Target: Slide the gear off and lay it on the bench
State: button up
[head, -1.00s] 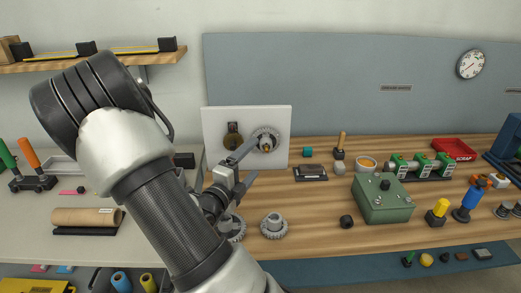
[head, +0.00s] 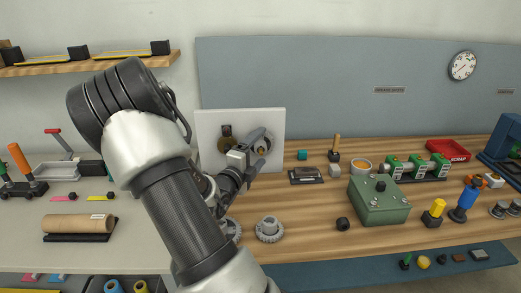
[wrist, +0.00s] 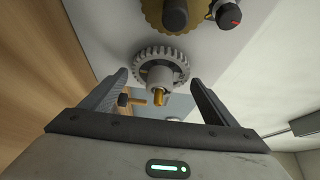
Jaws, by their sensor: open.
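A grey toothed gear (wrist: 152,54) with a round hub sits on a brass shaft (wrist: 159,99) on the upright white panel (head: 275,117). My gripper (wrist: 159,78) is open and faces the panel, with one finger on each side of the gear's hub and a gap on both sides. In the head view my gripper (head: 258,150) covers much of the gear (head: 268,144). A brass gear (head: 226,131) is mounted beside it on the panel. The wooden bench (head: 310,225) lies below.
A grey gear with a hub (head: 269,230) lies on the bench, and another (head: 234,229) is partly behind my arm.

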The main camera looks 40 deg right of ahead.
jog(key=c, duration=0.9)
jog(key=s+a+b, duration=0.2)
jog(key=s+a, duration=0.4)
jog(key=s, duration=0.1)
jog(key=shift+s+a+b, duration=0.3)
jog(key=shift+s+b, duration=0.05)
jog(key=shift+b, duration=0.05)
dwell(0.8)
